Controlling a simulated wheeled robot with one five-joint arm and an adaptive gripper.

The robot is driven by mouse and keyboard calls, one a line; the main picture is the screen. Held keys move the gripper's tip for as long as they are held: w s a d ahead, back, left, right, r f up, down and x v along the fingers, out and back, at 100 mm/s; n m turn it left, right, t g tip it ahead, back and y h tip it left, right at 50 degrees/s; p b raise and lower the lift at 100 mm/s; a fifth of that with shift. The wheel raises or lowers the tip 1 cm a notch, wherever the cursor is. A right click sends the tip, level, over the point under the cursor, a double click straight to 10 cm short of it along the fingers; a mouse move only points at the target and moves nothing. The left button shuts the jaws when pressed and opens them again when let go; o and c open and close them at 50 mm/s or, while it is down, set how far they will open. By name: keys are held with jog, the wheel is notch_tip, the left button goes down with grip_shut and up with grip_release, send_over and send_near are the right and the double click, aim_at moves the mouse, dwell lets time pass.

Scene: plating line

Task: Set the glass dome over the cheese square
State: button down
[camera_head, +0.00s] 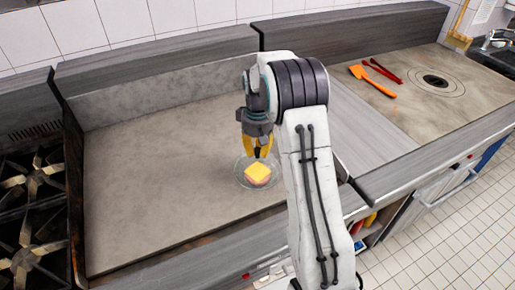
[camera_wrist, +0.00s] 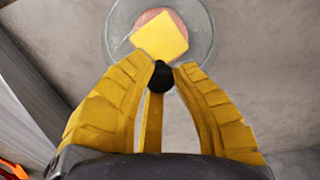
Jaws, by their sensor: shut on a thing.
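The cheese square (camera_head: 259,171) is yellow and lies on a round pink slice on the grey counter. It also shows in the wrist view (camera_wrist: 163,36). The clear glass dome (camera_head: 240,176) appears as a faint ring around the cheese in both views, also in the wrist view (camera_wrist: 118,38). My gripper (camera_head: 258,150) points down above the cheese. Its yellow fingers (camera_wrist: 161,72) are shut on the dome's black knob (camera_wrist: 161,80). I cannot tell whether the dome's rim touches the counter.
The grey counter (camera_head: 150,165) is clear to the left. Stove burners (camera_head: 30,180) stand at the far left. An orange spatula (camera_head: 372,80) and red tongs (camera_head: 382,70) lie on the right counter, near a round dark opening (camera_head: 435,80).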

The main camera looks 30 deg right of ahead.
jog(key=shift+f+b, duration=0.5)
jog(key=shift+f, duration=0.1)
jog(key=c, duration=1.2)
grip_release()
jog(key=shift+r, duration=0.1)
notch_tip(320, 180, up, 12)
jog(key=s+a+r+t, duration=0.1)
jog(key=s+a+r, duration=0.3)
jog(key=s+r, duration=0.25)
jog(key=s+a+f+t, duration=0.1)
jog(key=s+a, duration=0.2)
jog(key=s, duration=0.8)
jog(key=s+a+f+t, duration=0.2)
jog(key=s+a, duration=0.1)
jog(key=s, duration=0.8)
jog(key=shift+a+f+t+p, duration=0.15)
jog(key=shift+a+t+p, duration=0.1)
jog(key=shift+t+p, duration=0.05)
